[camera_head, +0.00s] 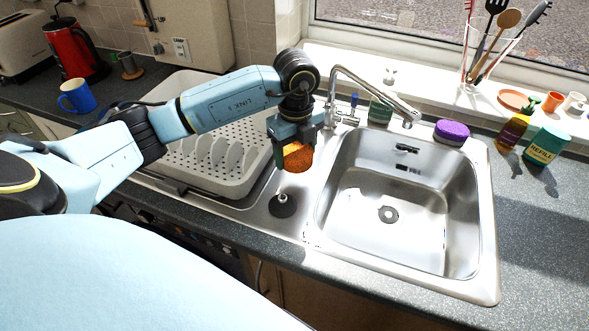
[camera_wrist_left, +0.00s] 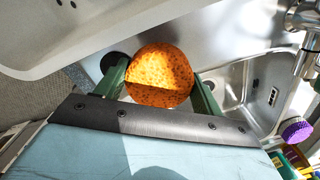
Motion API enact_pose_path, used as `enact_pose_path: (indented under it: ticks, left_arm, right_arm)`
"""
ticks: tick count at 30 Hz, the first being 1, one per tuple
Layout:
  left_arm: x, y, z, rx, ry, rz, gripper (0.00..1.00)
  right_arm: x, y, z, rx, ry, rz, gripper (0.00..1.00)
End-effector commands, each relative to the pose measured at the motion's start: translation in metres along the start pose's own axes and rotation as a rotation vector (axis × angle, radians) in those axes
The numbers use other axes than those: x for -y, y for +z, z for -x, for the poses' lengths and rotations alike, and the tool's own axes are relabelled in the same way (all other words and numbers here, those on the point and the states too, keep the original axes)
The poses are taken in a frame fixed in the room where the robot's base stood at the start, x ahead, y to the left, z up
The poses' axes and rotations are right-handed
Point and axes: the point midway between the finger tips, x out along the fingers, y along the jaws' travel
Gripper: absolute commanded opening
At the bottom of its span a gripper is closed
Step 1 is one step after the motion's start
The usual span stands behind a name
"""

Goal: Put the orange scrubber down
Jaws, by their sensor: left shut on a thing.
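The orange scrubber (camera_head: 298,157) is a round speckled sponge. My left gripper (camera_head: 294,160) is shut on it, over the metal strip between the dish rack and the sink bowl. In the left wrist view the scrubber (camera_wrist_left: 160,76) sits between the two green fingers of my left gripper (camera_wrist_left: 160,84). I cannot tell how far it is above the metal. My right gripper is not in view.
A white dish rack (camera_head: 205,181) stands left of the gripper. The empty sink bowl (camera_head: 350,210) is to the right, with the tap (camera_head: 375,88) behind. A dark plug (camera_head: 283,205) lies in front. A purple scrubber (camera_head: 452,132) sits at the sink's back right.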

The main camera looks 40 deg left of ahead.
Motion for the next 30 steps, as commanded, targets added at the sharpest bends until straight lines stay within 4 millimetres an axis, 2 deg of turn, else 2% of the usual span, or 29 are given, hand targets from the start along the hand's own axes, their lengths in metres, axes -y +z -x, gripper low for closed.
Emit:
enact_pose_path:
  ticks: [1,8,15,26,27,30]
  left_arm:
    - [-0.001,-0.001,-0.009,-0.002,0.003,0.001,0.41]
    - [0.0,0.0,-0.029,-0.002,0.001,0.0,0.41]
    - [0.0,0.0,-0.059,0.0,0.0,0.0,0.41]
    - [0.0,0.0,-0.064,0.0,-0.001,-0.001,0.41]
    - [0.0,0.0,-0.064,0.0,-0.001,-0.001,0.7]
    - [0.0,0.0,-0.063,0.0,-0.001,-0.001,0.83]
  right_arm:
    - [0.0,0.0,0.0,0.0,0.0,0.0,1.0]
    - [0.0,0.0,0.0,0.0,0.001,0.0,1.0]
    - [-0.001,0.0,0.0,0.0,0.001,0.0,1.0]
    - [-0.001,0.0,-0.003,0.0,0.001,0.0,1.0]
    - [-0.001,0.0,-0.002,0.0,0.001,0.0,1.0]
    - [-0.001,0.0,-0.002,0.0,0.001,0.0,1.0]
